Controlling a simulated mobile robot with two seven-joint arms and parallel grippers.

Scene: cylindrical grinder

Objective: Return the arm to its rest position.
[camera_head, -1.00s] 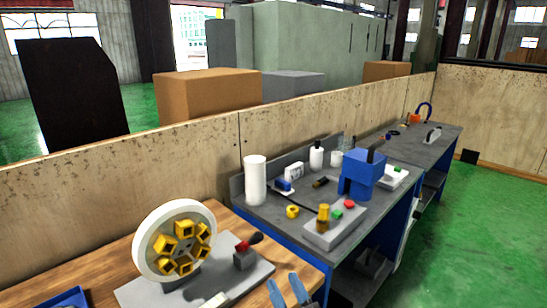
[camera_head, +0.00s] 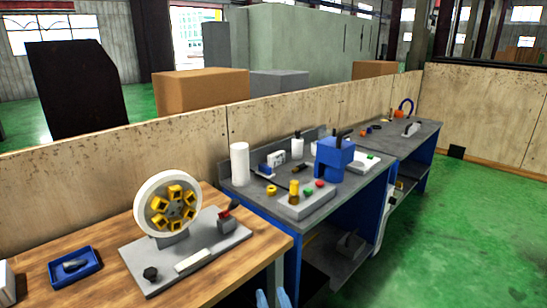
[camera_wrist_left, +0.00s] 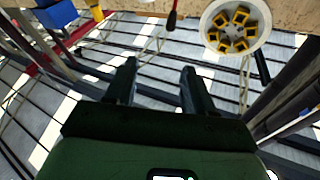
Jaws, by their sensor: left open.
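My left gripper (camera_head: 272,299) shows only as light blue fingertips at the bottom edge of the head view, in front of the wooden bench. In the left wrist view its two dark fingers (camera_wrist_left: 159,78) are spread apart with nothing between them. Below the fingers there is only striped floor and bars. The white wheel with yellow blocks (camera_head: 168,204) stands upright on its grey base plate (camera_head: 135,258), clear of the gripper. The wheel also shows at the top of the left wrist view (camera_wrist_left: 212,37). The right gripper is in neither view.
The wooden bench (camera_head: 105,240) carries a blue tray (camera_head: 90,263) at left. A grey-topped bench (camera_head: 262,205) behind holds a white cylinder (camera_head: 239,164), a blue machine (camera_head: 334,160) and a button box (camera_head: 305,205). A wooden partition (camera_head: 100,185) runs behind. Green floor (camera_head: 460,220) is open at right.

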